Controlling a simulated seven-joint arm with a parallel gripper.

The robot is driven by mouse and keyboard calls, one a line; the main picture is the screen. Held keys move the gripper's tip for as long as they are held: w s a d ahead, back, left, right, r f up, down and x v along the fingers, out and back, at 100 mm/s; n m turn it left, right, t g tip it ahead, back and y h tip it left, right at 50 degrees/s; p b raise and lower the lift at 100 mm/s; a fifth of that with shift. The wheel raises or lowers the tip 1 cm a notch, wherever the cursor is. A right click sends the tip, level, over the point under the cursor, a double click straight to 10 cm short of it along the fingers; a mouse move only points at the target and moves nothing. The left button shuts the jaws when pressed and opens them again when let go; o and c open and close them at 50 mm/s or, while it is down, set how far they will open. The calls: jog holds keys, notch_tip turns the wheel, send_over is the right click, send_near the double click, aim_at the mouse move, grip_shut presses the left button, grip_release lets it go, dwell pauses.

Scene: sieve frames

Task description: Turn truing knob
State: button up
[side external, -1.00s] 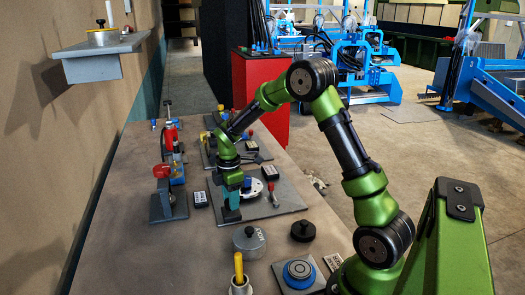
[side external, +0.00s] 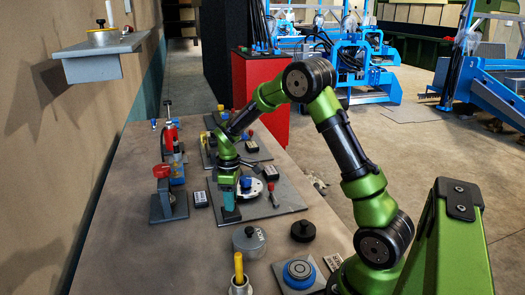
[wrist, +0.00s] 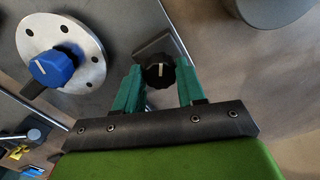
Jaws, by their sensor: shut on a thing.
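The knob between my jaws is a black fluted knob (wrist: 158,72) with a pale pointer line, on a small grey plate at the corner of a grey panel (side external: 285,204). My gripper (wrist: 160,88) has teal fingers, one on each side of this knob, and is shut on it. In the side external view my gripper (side external: 229,203) points down at the panel's near left part, and the black knob is hidden there. A blue knob (wrist: 53,66) with a white line sits on a round silver disc (wrist: 85,38) on the same panel, left of my gripper in the wrist view. I cannot read any label naming the truing knob.
A red-handled lever (side external: 271,188) stands on the panel beside the disc. A clear lidded container (side external: 249,241), a black round weight (side external: 303,231) and a blue-ringed dial (side external: 299,272) are nearer the camera. A red-topped fixture (side external: 163,190) stands to the left.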

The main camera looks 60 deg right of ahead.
jog(key=m, duration=1.4)
jog(key=shift+a+r, duration=0.1)
dwell(0.3)
jog(key=o, duration=1.1)
jog(key=shift+c, duration=0.2)
notch_tip(320, 180, up, 17)
jog(key=shift+w, duration=0.1)
